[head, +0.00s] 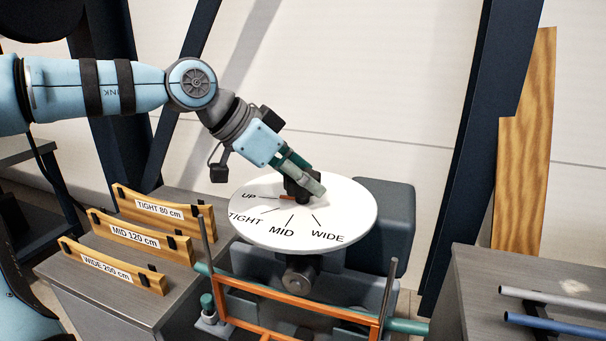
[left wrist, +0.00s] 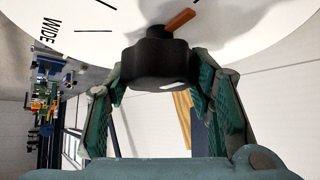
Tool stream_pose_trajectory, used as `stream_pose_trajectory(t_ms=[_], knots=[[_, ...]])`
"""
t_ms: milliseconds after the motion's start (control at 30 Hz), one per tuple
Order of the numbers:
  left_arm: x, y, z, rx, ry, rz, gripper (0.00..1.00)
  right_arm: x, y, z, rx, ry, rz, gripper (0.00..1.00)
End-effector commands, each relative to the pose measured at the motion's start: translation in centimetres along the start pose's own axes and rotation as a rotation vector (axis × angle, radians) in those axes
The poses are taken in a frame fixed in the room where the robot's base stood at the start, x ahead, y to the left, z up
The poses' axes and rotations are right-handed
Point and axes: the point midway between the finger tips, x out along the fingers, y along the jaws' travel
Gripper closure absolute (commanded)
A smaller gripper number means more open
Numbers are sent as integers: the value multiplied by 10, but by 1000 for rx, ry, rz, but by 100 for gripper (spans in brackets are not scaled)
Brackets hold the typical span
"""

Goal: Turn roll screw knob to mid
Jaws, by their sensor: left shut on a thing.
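A round white dial (head: 345,215) carries the labels UP, TIGHT, MID and WIDE, each with a black tick line. At its middle is a black knob (head: 293,187) with an orange pointer (head: 287,197), which points left toward the UP mark. My left gripper (head: 304,182) reaches down from the upper left and is shut on the knob, partly hiding it. In the left wrist view the black lobed knob (left wrist: 160,66) sits between the two green-padded fingers (left wrist: 160,80), with the orange pointer (left wrist: 181,20) beyond it. My right gripper is not in view.
Wooden plates marked TIGHT 80 cm (head: 150,206), MID 120 cm (head: 128,233) and WIDE 200 cm (head: 100,264) stand on a grey bench at left. An orange frame (head: 300,312) with upright posts is below the dial. Pipes (head: 560,304) lie on the right bench.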

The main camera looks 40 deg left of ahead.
Motion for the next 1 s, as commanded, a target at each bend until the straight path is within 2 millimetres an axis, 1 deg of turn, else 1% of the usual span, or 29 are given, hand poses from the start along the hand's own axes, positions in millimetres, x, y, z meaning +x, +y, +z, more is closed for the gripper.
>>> stream_pose_trajectory(t_ms=[167,267,500,633,800,1000], knots=[[-3,0,-3,40,0,47,80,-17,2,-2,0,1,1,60],[-4,0,-4,81,0,90,79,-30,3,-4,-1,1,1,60],[-6,0,-6,218,-5,230,79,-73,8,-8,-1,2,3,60],[-6,0,-4,303,-6,317,79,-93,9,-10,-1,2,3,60],[-3,0,-2,418,-7,429,79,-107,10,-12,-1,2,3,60],[0,-1,-1,556,-5,561,79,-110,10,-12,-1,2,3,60]])
